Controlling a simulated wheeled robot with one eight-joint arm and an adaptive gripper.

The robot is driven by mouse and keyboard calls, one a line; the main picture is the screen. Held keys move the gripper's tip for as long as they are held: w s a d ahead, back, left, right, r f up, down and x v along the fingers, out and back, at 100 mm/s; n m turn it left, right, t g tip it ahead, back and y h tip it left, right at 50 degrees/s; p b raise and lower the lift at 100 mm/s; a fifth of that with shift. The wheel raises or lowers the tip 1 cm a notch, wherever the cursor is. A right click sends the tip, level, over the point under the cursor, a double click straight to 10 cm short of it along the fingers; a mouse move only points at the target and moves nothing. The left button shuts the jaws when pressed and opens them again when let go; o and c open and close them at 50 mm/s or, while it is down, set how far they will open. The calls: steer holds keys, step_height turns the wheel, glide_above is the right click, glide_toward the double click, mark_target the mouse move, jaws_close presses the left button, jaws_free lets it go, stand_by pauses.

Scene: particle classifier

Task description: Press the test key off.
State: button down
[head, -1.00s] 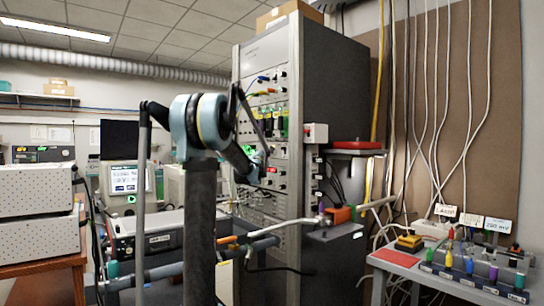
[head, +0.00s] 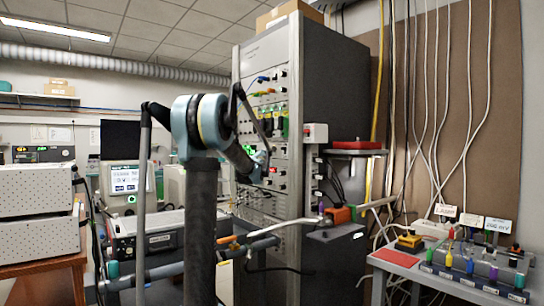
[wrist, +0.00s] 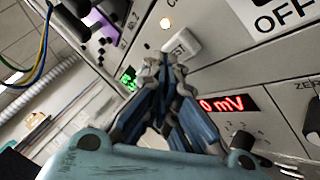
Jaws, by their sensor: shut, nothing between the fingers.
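The test key is a white block (wrist: 182,47) on the rack's light panel in the wrist view, its lettering partly readable as "ST". My gripper (wrist: 160,62) is shut and empty, its tips together at the left edge of the key and covering part of it. I cannot tell whether they touch it. In the head view my gripper (head: 260,160) is at the front of the rack, small and partly behind my arm; the key cannot be made out there.
A red display reading "0 mV" (wrist: 222,104) lies below right of the key, with a dark knob (wrist: 312,125) beyond. An "OFF" label (wrist: 285,14) is at upper right. Cables (wrist: 38,60) hang at the left. The tall rack (head: 330,110) has a side shelf (head: 352,150).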

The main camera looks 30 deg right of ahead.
steer(key=shift+w+d, duration=0.1)
steer(key=shift+d, duration=0.75)
stand_by(1.2)
steer(key=shift+a, duration=1.3)
steer(key=a, duration=0.5)
steer(key=shift+s, duration=0.3)
stand_by(0.6)
